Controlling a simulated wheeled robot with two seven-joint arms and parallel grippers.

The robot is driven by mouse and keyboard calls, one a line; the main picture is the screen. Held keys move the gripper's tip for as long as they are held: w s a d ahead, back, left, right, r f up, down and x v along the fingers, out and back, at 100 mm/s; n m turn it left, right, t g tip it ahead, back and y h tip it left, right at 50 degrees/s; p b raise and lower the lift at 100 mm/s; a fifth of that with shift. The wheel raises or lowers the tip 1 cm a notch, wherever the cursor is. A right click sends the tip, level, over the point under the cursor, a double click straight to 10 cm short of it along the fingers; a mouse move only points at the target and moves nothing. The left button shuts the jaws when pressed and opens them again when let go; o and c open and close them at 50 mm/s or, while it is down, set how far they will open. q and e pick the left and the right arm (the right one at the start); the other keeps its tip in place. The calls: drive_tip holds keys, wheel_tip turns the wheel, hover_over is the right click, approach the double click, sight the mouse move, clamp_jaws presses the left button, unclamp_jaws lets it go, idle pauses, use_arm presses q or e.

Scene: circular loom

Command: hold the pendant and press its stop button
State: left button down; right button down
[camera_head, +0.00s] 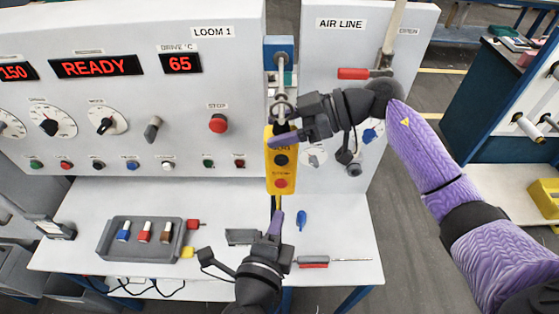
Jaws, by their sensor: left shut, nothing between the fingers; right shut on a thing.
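The yellow pendant (281,172) hangs upright from a hook on a blue bracket (278,50), in front of the gap between the two panels. A dark button (281,160) sits above its red stop button (281,183). My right gripper (279,137) comes in from the right and is shut on the pendant's upper part, hiding some of it. My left gripper (276,222) is shut and empty. Its tip points up, just below the pendant's lower end and apart from the red button.
The LOOM 1 panel carries another red stop button (218,123), dials and a READY display (97,67). The AIR LINE panel (341,23) has a red-handled valve (353,73). A grey tray (140,239) with several coloured items and a red-handled tool (314,262) lie on the white table.

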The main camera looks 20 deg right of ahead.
unclamp_jaws()
